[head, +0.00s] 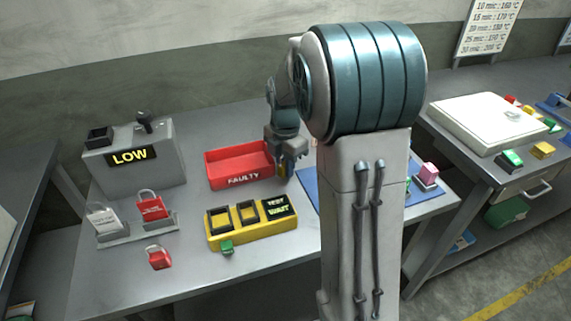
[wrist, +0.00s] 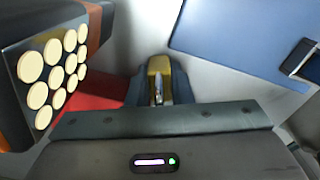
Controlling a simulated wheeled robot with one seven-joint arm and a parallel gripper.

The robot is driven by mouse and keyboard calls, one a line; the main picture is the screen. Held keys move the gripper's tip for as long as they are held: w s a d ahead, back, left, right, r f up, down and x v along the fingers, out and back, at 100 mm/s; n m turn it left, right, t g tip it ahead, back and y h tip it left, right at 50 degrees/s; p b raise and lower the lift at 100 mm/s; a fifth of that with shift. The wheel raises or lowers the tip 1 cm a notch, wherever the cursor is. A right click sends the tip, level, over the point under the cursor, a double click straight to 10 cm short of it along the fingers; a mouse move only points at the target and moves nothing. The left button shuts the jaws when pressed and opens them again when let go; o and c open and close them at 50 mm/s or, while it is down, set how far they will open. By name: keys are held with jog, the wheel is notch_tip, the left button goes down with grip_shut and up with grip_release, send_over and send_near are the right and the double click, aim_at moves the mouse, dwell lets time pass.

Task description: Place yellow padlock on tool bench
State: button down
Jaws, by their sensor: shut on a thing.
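My gripper (head: 284,168) is above the grey bench, just right of the red tray marked FAULTY. It is shut on the yellow padlock, of which only a sliver (head: 283,172) shows in the head view. In the wrist view the yellow padlock (wrist: 160,66), with a metal shackle, sits between the dark fingers. The fingers hide its sides. The grey bench top (head: 285,245) lies below; I cannot tell whether the padlock touches it. It also shows in the wrist view (wrist: 140,30).
The red tray (head: 222,181) stands left of my gripper and a blue mat (head: 312,195) lies right. A yellow tester (head: 228,237) is in front. A grey LOW box (head: 165,175), a padlock stand (head: 112,238) and a red padlock (head: 159,259) are at left. A side bench (head: 470,155) holds small coloured items.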

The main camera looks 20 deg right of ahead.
jog(key=shift+f, duration=0.1)
jog(key=c, duration=1.6)
grip_release()
jog(key=shift+o, duration=0.2)
notch_tip(320, 180, up, 11)
jog(key=shift+r+p, duration=0.15)
jog(key=shift+p, duration=0.15)
jog(key=shift+s+r, duration=0.1)
jog(key=shift+r, duration=0.35)
jog(key=shift+s+a+f+m+t, duration=0.45)
jog(key=shift+s+a+f+m, duration=0.5)
jog(key=shift+s+m, duration=2.6)
jog(key=shift+s+a+f+m+t, duration=0.5)
jog(key=shift+s+a+f+m, duration=0.35)
jog(key=shift+s+m, duration=2.75)
jog(key=shift+s+a+f+m+t, duration=0.45)
jog(key=shift+s+a+f+m, duration=0.5)
jog(key=shift+s+m, duration=2.6)
